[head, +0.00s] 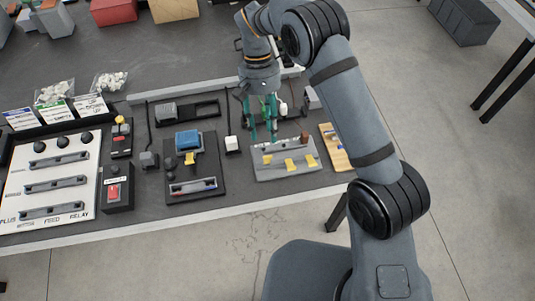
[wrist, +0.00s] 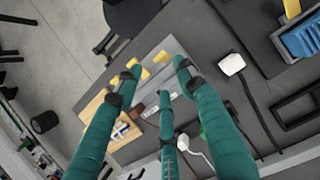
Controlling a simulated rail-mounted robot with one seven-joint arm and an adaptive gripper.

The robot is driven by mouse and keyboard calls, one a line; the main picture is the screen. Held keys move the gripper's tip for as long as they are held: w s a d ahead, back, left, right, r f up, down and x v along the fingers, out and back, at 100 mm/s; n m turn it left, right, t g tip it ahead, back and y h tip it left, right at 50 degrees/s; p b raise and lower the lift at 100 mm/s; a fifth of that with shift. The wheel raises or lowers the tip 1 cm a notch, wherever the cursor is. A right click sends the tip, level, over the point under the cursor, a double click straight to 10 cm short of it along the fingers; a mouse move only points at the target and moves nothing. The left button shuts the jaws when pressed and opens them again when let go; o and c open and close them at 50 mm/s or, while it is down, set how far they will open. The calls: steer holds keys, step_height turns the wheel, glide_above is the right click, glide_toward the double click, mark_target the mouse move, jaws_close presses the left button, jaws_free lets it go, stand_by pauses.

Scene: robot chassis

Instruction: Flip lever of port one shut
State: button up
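A grey port block (head: 285,173) stands near the front edge of the bench, with three yellow levers (head: 291,164) along its front. In the wrist view the yellow levers (wrist: 162,57) show near and between the fingertips. I cannot read which port is number one. My gripper (head: 262,130) has teal fingers pointing down above the back left of the block. Its fingers are spread with nothing between them, as the wrist view shows (wrist: 158,85). The fingers hide part of the block, and I cannot tell whether they touch it.
A yellow-tan tray (head: 334,150) with small parts is right of the block. A white plug (head: 232,144) on a cable and a dark panel with a blue piece (head: 187,139) are left. A black frame (head: 187,112) lies behind. The bench's front edge is close.

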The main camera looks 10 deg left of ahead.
mark_target(267, 160)
steer(key=p+x, duration=0.1)
steer(key=x, duration=0.8)
steer(key=shift+s+f, duration=0.15)
steer(key=shift+f, duration=0.05)
steer(key=shift+a, duration=0.1)
steer(key=c, duration=0.4)
jaws_close()
